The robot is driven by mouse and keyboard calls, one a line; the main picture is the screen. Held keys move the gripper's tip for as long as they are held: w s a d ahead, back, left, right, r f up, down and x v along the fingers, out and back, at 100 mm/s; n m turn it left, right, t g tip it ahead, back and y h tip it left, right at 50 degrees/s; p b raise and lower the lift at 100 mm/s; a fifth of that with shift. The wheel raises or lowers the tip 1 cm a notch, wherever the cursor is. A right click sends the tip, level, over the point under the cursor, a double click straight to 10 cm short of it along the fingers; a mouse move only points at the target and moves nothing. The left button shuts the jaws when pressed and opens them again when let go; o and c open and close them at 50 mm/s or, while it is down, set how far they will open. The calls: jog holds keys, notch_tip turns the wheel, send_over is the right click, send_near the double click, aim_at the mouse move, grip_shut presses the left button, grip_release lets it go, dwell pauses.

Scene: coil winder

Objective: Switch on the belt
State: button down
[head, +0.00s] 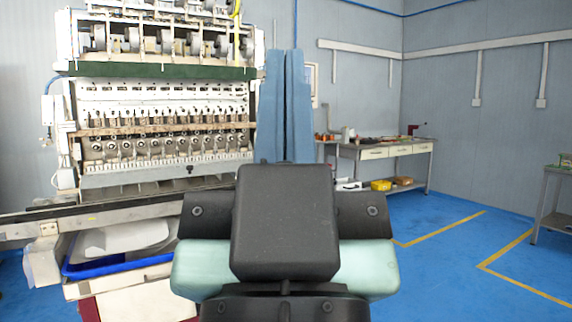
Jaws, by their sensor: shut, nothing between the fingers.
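My gripper (286,58) is in the middle of the head view, with its two tall blue stepped fingers pressed together and pointing away from me. It is shut and empty. The coil winder (165,88) stands at the left, with rows of spindles and rollers. A long rail-like strip, possibly the belt (115,212), runs along its lower front. My fingers overlap the right edge of the machine in the picture; I cannot tell whether they touch it. I cannot make out a belt switch. My gripper body hides the lower right part of the machine.
A blue tray (118,265) with white material sits under the strip. A workbench (385,150) with tools stands by the back wall at the right. Another table (556,200) is at the right edge. The blue floor (450,265) with yellow lines is clear at the right.

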notch_tip(320, 180, up, 27)
jog(key=p, duration=2.4)
jog(key=shift+r+p, duration=0.15)
jog(key=shift+p, duration=0.15)
